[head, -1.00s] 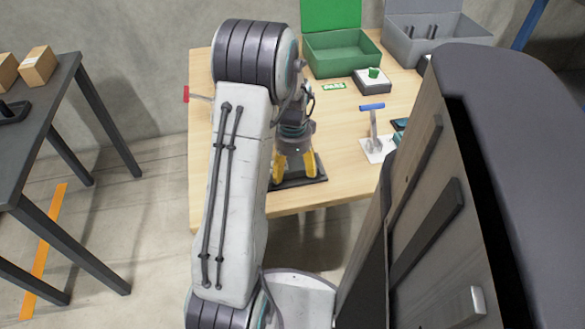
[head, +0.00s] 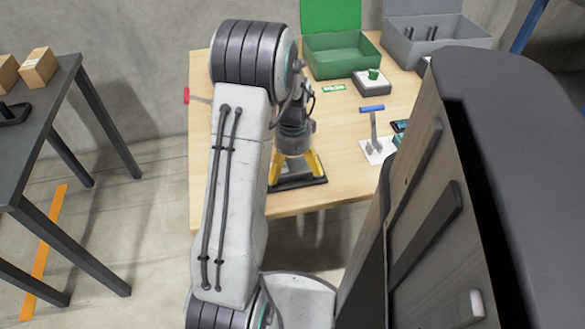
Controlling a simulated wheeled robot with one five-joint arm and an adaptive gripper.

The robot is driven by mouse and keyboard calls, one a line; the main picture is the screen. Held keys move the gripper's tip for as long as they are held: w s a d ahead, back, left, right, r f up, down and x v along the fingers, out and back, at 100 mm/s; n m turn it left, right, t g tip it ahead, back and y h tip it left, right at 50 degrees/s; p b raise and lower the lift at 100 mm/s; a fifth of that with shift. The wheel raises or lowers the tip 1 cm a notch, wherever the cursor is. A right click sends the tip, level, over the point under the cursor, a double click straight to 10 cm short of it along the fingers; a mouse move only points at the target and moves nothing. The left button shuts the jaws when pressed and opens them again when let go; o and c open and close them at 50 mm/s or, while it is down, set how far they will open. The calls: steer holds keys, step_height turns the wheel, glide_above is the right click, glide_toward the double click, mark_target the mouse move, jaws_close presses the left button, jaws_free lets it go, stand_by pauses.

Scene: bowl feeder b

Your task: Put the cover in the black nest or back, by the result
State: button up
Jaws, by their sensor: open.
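My gripper (head: 295,177) points down at the front edge of the wooden table, with its yellow fingers spread apart. Below and between the fingers lies a flat black base (head: 310,184), which looks like the black nest. A greyish patch shows on it between the fingers. I cannot tell if this is the cover seated in the nest. My gripper and arm hide part of the base and the table left of it. The fingers look clear of anything gripped.
An open green box (head: 340,62) and an open grey box (head: 440,50) stand at the back. A grey block with a green piece (head: 374,75) sits before them. A blue-handled lever (head: 372,110) on a white plate stands right of my gripper. A dark table (head: 45,110) is at left.

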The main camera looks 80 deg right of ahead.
mark_target(290, 169)
step_height(290, 169, up, 11)
steer(key=p, duration=0.4)
steer(key=w+a+r+n+h, duration=0.1)
steer(key=w+a+r+n, duration=0.3)
steer(key=w+a+n, duration=0.55)
steer(key=w+a+r+n, duration=0.3)
steer(key=w+a+n, duration=0.25)
steer(key=w, duration=0.75)
steer(key=s+a+r+n+t, duration=0.1)
steer(key=a+n+t, duration=0.1)
steer(key=a+n, duration=1.4)
steer(key=a, duration=0.9)
steer(key=shift+s+r+n+y, duration=0.15)
steer(key=shift+s+n+y, duration=0.1)
steer(key=shift+n+y, duration=0.15)
